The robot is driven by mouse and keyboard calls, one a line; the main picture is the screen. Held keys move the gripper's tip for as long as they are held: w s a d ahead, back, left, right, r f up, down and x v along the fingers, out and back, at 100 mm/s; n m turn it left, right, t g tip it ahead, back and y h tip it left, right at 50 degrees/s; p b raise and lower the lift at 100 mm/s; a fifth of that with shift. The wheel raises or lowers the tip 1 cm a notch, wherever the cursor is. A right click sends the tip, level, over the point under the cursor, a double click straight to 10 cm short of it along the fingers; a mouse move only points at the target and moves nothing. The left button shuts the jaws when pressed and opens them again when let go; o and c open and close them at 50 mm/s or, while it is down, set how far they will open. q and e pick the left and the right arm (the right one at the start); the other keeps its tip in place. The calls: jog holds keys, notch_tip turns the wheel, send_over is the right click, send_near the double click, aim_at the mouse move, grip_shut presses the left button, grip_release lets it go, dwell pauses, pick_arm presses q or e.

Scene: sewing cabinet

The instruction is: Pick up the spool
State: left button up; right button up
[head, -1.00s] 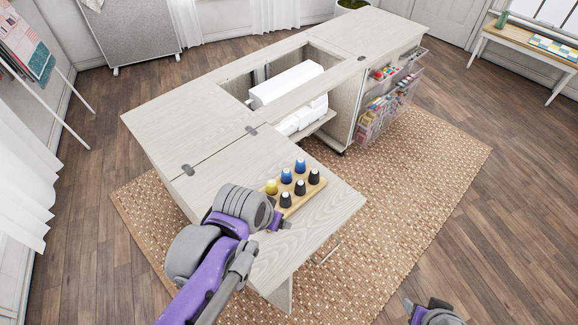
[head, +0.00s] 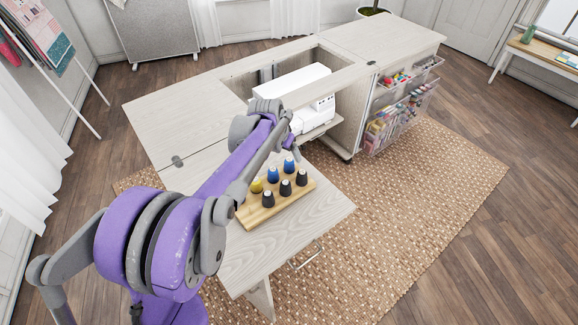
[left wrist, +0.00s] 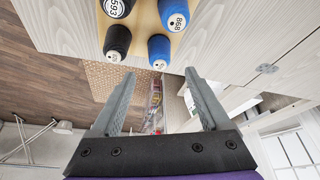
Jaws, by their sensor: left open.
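Several thread spools stand upright on a wooden rack (head: 254,217) on the cabinet's lowered front leaf: a yellow spool (head: 257,186), blue spools (head: 273,175) and black spools (head: 301,178). My left gripper (head: 297,151) is above the leaf, by the rack's far end near the sewing machine. In the left wrist view, its two fingers (left wrist: 160,74) are wide apart with nothing between them. A blue spool (left wrist: 159,52) and a black spool (left wrist: 117,42) show just beyond the fingertips, apart from them. My left arm partly hides the rack's left side. My right gripper is out of view.
A white sewing machine (head: 290,85) sits in the cabinet opening behind the rack. The cabinet top (head: 165,115) is bare at left. Clear bins (head: 385,125) with supplies hang on the cabinet's right end. The leaf right of the rack (head: 325,212) is free.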

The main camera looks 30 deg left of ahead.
aim_at(289, 161)
pick_arm(q)
jog(key=x, duration=0.6)
jog(key=shift+s, duration=0.25)
grip_shut()
